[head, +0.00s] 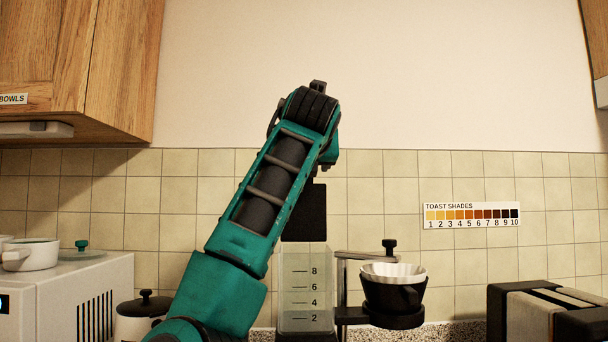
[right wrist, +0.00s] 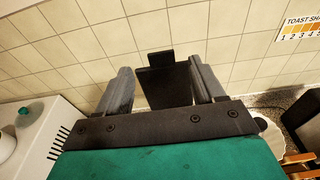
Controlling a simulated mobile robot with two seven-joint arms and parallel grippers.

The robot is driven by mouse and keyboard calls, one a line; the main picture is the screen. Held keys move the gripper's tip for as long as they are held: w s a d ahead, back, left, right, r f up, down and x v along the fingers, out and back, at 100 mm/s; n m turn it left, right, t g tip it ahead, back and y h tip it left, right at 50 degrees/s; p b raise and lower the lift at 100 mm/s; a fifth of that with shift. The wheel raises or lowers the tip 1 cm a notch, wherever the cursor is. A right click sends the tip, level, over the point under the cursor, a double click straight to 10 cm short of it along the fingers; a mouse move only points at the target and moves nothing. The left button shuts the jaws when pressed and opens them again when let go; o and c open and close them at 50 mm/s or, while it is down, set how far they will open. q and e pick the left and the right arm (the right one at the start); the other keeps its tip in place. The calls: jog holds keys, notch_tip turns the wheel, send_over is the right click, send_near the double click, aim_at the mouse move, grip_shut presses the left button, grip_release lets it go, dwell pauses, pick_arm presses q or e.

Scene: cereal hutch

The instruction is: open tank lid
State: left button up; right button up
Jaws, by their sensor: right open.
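The clear water tank (head: 305,290), marked 2 to 8, stands upright on the coffee maker in the head view. Its dark lid (head: 303,212) appears as an upright black panel above the tank's top, so it looks raised. In the right wrist view the lid (right wrist: 165,88), with a small tab at its top edge, shows between the fingers. My right gripper (right wrist: 160,73) is open, with one grey finger on each side of the lid. I cannot tell whether they touch it. In the head view my arm hides the gripper. My left gripper is not in view.
A black dripper with a white filter (head: 394,285) sits right of the tank. A toaster (head: 545,312) stands at the far right. A white appliance (head: 85,290) and a lidded canister (head: 145,312) are at left. A wooden cupboard (head: 115,70) hangs at upper left.

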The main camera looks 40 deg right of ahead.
jog(key=v, duration=0.5)
jog(key=shift+s+a, duration=0.15)
jog(key=shift+s, duration=0.1)
dwell(0.3)
